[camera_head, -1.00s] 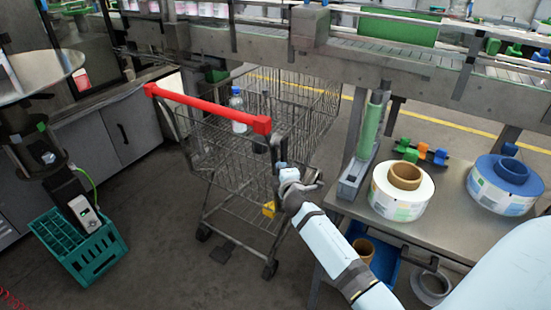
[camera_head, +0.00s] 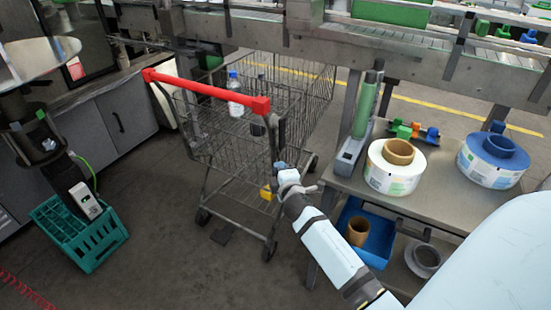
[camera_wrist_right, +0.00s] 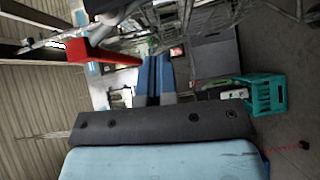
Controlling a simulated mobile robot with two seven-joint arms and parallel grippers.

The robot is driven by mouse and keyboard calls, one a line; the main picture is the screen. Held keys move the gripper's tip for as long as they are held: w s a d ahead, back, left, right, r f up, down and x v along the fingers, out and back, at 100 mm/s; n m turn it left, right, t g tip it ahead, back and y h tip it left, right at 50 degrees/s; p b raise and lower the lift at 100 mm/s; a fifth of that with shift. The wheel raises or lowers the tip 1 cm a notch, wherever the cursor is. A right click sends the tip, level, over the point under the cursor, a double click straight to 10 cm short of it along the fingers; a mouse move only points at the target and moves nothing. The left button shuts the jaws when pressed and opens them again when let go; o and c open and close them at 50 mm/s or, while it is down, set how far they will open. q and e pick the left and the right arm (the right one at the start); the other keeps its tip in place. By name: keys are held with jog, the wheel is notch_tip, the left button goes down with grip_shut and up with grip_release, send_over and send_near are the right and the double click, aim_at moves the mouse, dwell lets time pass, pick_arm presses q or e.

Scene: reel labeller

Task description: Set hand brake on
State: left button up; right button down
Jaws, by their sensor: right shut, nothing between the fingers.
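A shopping cart with a red handlebar (camera_head: 205,91) and grey wire basket stands in the middle of the head view. A small yellow part (camera_head: 266,193) sits low on its right side. I cannot tell which part is the hand brake. My right gripper (camera_head: 281,168) is shut and empty at the near right side of the cart, below the right end of the handlebar and just above the yellow part. I cannot tell whether it touches the cart. The red handlebar also shows in the right wrist view (camera_wrist_right: 98,54). My left gripper is not in view.
A metal table (camera_head: 440,180) at right holds a white reel (camera_head: 393,172), a blue reel (camera_head: 494,160) and an upright green handle (camera_head: 365,108). A teal crate (camera_head: 85,240) is on the floor at left. A bottle (camera_head: 235,96) is in the cart. A conveyor runs behind.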

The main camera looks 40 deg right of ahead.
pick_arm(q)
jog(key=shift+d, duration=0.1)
pick_arm(e)
jog(key=v, duration=0.3)
jog(key=shift+s+a+f, duration=0.1)
jog(key=shift+s+a, duration=0.1)
jog(key=shift+s, duration=0.1)
jog(key=s+a+f+m+g+y, duration=0.3)
jog(key=s+a+f+m+y, duration=0.2)
jog(key=s+a, duration=0.6)
jog(key=s+a+f+m+g+y, duration=0.2)
jog(key=s+a+f+m+y, duration=0.3)
jog(key=s+a, duration=0.65)
pick_arm(q)
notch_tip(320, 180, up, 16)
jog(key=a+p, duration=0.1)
jog(key=p, duration=1.9)
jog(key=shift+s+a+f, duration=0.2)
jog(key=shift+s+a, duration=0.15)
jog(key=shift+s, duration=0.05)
pick_arm(e)
notch_tip(320, 180, up, 16)
jog(key=s, duration=0.1)
jog(key=shift+d+f, duration=0.15)
jog(key=shift+f, duration=0.05)
